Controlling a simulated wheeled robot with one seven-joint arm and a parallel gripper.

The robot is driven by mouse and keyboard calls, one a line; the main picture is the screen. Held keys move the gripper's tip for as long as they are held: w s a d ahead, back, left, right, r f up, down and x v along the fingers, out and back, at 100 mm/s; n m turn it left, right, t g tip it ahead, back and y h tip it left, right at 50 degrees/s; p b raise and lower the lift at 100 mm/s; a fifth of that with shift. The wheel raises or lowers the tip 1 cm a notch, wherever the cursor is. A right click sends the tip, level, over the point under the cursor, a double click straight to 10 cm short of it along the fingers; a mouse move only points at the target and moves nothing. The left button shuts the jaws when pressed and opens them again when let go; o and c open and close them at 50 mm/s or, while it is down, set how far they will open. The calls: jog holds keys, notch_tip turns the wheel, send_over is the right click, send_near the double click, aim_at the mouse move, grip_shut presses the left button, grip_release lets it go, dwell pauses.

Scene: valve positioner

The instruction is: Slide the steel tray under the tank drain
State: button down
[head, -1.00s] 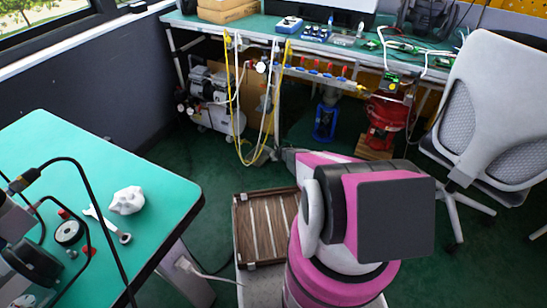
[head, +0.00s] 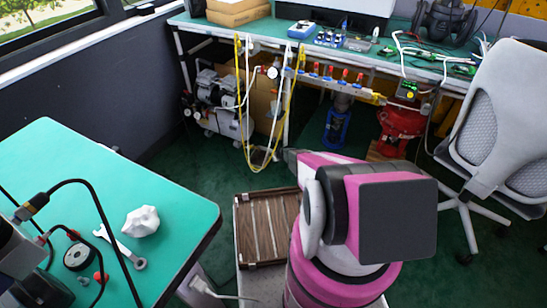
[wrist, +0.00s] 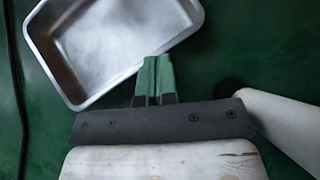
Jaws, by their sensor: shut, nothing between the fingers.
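The steel tray (wrist: 112,48) is a shallow silver pan with a rolled rim, lying tilted in the picture on the green floor at the upper left of the wrist view. My gripper (wrist: 155,60) has green fingers, pressed together and empty. Their tips overlap the tray's lower-right wall in the picture; I cannot tell if they touch it. In the head view my arm hides the gripper, and I cannot make out the tray. The air compressor with its light tank (head: 222,122) stands under the far bench at the left; its drain is too small to see.
Yellow and white hoses (head: 243,100) hang from the far workbench (head: 265,28) beside the compressor. A green-topped table (head: 95,190) is at the left and an office chair (head: 500,130) at the right. A white rounded bar (wrist: 282,125) lies right of my fingers. Green floor is clear between.

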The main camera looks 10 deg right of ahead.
jog(key=v, duration=1.1)
jog(key=s+a+r+n+g, duration=0.1)
jog(key=s+a+r+n, duration=0.1)
jog(key=s+r+n, duration=0.5)
jog(key=s+a+r+n+g, duration=0.2)
jog(key=r+n, duration=0.1)
jog(key=r, duration=0.7)
jog(key=s+a+r+n+g, duration=0.1)
jog(key=s+a+r+n, duration=0.2)
jog(key=s+r+n, duration=0.45)
jog(key=s+d+r+n+g+h, duration=0.1)
jog(key=s+r+n+h, duration=0.1)
jog(key=s+r+n, duration=0.4)
jog(key=s+d+r+n+g+h, duration=0.1)
jog(key=s+r+n+g+h, duration=0.1)
jog(key=s+r+n, duration=0.4)
jog(key=s+r+h, duration=0.1)
jog(key=s+r, duration=0.4)
jog(key=r, duration=0.3)
jog(key=shift+s+d+r+g, duration=0.2)
jog(key=shift+d+r+g, duration=0.1)
jog(key=shift+d+r, duration=0.1)
jog(key=shift+w, duration=0.1)
